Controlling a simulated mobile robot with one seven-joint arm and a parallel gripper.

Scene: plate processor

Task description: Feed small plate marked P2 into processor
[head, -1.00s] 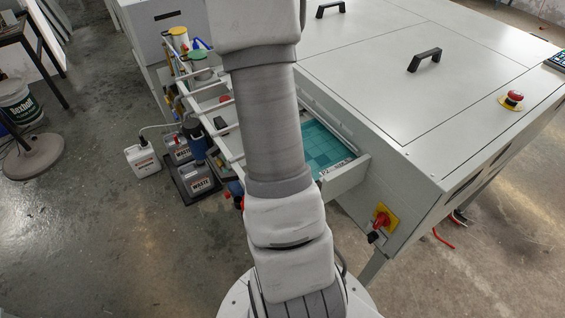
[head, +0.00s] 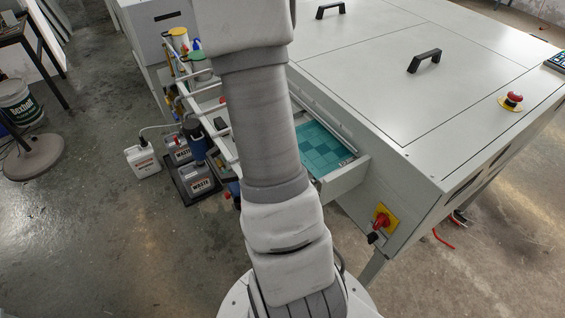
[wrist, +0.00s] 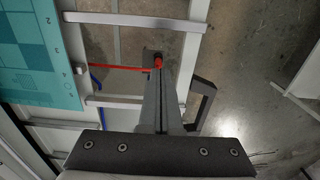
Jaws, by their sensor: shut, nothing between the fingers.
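A teal checkered plate (head: 322,150) lies at the near side of the processor (head: 400,110), inside a pale raised edge. My arm covers its left part in the head view, and its label is not readable there. The plate also shows at the upper left of the wrist view (wrist: 38,50), with small marks along its edge. My gripper (wrist: 156,72) is shut and empty, to the right of the plate and apart from it in that view. In the head view my gripper is hidden behind my arm.
Pale rails (wrist: 130,20) and a red rod (wrist: 115,67) lie near my fingers; a dark handle (wrist: 205,105) is just right of them. Waste canisters (head: 197,180) stand on the floor at left. A red emergency button (head: 514,97) and a rotary switch (head: 382,220) are on the processor.

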